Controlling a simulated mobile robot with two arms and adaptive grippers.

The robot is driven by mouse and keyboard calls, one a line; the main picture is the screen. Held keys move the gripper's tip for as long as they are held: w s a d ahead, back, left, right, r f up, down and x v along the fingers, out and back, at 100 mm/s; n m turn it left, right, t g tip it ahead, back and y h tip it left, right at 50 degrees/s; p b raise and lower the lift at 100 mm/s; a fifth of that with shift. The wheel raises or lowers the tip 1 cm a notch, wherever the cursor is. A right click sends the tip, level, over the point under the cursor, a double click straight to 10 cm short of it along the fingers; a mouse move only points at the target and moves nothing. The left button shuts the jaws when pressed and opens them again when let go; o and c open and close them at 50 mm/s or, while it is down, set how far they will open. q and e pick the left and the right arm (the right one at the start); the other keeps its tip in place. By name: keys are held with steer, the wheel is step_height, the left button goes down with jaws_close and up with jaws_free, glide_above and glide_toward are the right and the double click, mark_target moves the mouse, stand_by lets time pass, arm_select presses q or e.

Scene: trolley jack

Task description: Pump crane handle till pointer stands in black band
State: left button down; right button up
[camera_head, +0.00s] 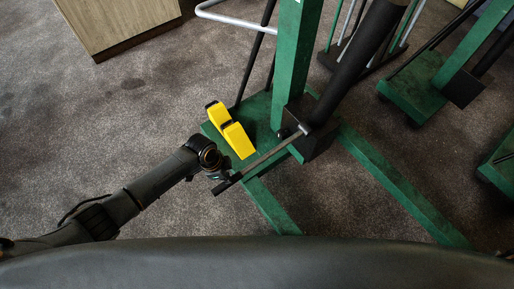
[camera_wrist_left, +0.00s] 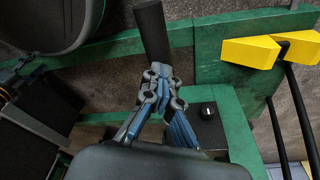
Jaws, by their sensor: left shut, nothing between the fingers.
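The crane handle (camera_head: 265,160) is a thin grey bar with a black grip (camera_head: 227,184). It slopes down to the left from the foot of the black ram on the green crane (camera_head: 296,55). My left gripper (camera_head: 216,174) is beside the grip end in the head view and is shut. In the left wrist view the gripper's grey and blue fingers (camera_wrist_left: 160,85) are close to the black grip (camera_wrist_left: 153,32); I cannot tell whether they touch it. No pointer or black band can be made out. My right gripper is not in view.
A yellow block-like part (camera_head: 232,131) sits on the crane's green base, left of the post; it also shows in the left wrist view (camera_wrist_left: 270,49). Green legs (camera_head: 400,188) spread over the carpet. More green stands are at right, a wooden cabinet (camera_head: 118,22) upper left.

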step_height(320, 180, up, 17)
steer(key=p, duration=1.7)
